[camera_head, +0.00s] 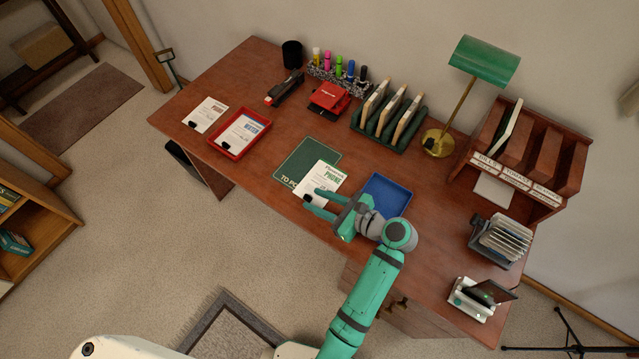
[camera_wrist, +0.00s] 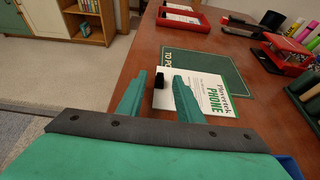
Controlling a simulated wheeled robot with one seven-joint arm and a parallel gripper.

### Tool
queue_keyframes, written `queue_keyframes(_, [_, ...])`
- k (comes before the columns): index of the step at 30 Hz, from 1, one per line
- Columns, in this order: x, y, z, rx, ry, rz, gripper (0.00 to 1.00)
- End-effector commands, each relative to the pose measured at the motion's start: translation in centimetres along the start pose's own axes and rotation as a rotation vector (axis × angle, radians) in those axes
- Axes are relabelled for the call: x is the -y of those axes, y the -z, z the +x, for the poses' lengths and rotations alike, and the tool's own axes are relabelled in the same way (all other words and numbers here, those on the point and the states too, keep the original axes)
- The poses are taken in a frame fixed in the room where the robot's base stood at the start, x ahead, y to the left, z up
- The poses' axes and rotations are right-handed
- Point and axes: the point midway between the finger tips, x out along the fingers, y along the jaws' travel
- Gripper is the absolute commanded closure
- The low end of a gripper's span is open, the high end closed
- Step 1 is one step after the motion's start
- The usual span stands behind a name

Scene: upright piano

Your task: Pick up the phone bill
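The phone bill (camera_head: 322,177) is a white sheet with green "PHONE" lettering and a black clip at its edge. It lies partly on the dark green mat (camera_head: 300,156) marked "TO P…" and partly on the desk. My gripper (camera_head: 313,201) is at the bill's near edge by the black clip. In the wrist view my gripper (camera_wrist: 160,82) is open, with its two green fingers apart. The bill (camera_wrist: 208,95) shows there beyond and beside the right finger, and the black clip (camera_wrist: 159,80) appears between the fingertips. Contact with the clip cannot be told.
A blue tray (camera_head: 389,193) lies right of the bill, close to my wrist. A red tray (camera_head: 259,123) with a water bill and another bill (camera_head: 205,114) lie to the left. A green rack (camera_head: 388,129), a brass lamp (camera_head: 438,141) and a wooden sorter (camera_head: 520,150) stand behind.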

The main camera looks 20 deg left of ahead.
Motion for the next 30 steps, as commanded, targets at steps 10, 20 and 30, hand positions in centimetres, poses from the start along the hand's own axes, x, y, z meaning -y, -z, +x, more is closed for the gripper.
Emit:
queue_keyframes(10, [0.0, 0.0, 2.3, -0.001, 0.001, 0.0, 0.67])
queue_keyframes(20, [0.0, 0.0, 2.3, 0.0, 0.001, -0.001, 1.0])
queue_keyframes(30, [0.1, -0.2, 2.2, 0.0, 0.001, -0.002, 1.0])
